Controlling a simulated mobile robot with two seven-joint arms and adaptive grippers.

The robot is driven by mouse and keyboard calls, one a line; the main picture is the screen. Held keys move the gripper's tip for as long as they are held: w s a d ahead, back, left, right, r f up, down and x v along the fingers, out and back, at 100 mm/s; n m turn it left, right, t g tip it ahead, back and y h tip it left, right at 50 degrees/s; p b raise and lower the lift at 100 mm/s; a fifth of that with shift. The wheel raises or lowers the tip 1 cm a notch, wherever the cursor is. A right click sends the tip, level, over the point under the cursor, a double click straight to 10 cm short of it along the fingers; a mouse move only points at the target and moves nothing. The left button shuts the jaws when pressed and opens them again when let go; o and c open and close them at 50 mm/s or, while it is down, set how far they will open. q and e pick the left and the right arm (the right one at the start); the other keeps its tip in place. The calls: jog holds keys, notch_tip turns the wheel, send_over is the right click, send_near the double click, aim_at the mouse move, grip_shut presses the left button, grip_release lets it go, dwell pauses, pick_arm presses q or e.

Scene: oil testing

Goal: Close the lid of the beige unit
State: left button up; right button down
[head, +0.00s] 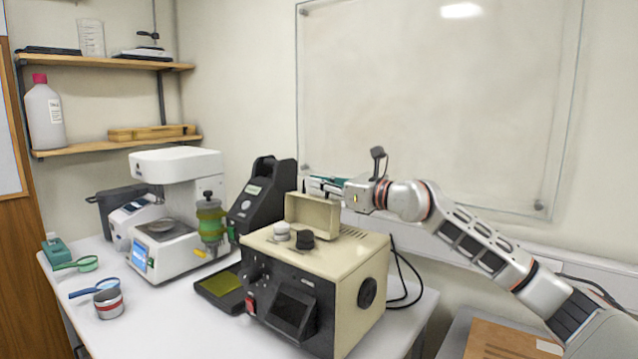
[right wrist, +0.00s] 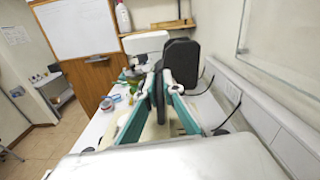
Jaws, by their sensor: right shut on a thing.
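The beige unit (head: 335,258) stands on the white bench with its dark control front toward me. Its lid (head: 312,214) stands raised, near upright, at the back of the top. My right gripper (head: 312,184) reaches in from the right to the lid's upper edge. It is shut on the lid, though the contact itself is partly hidden. In the right wrist view the teal fingers with dark pads (right wrist: 163,88) are close together. My left gripper is not in view.
Black and white knobs (head: 292,236) sit on the unit's top in front of the lid. A dark instrument (head: 262,197) stands behind left, beside a green-and-amber vessel (head: 210,220). A white analyser (head: 178,205) is further left. The whiteboard wall is close behind.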

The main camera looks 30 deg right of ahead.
jog(key=shift+s+a+r+n, duration=0.2)
jog(key=shift+s+a+n, duration=0.1)
jog(key=shift+a+n, duration=0.45)
jog(key=shift+s+a+f+n+b, duration=0.1)
jog(key=shift+s+a+n+b, duration=0.3)
jog(key=shift+a+n, duration=0.45)
jog(key=shift+s+a+r+n+b, duration=0.1)
jog(key=shift+s+a+n+b, duration=0.25)
jog(key=shift+a+n, duration=0.5)
jog(key=shift+s+a+f+n+b, duration=0.1)
jog(key=shift+s+a+n+b, duration=0.3)
jog(key=shift+a+n, duration=0.4)
jog(key=c, duration=2.2)
grip_release()
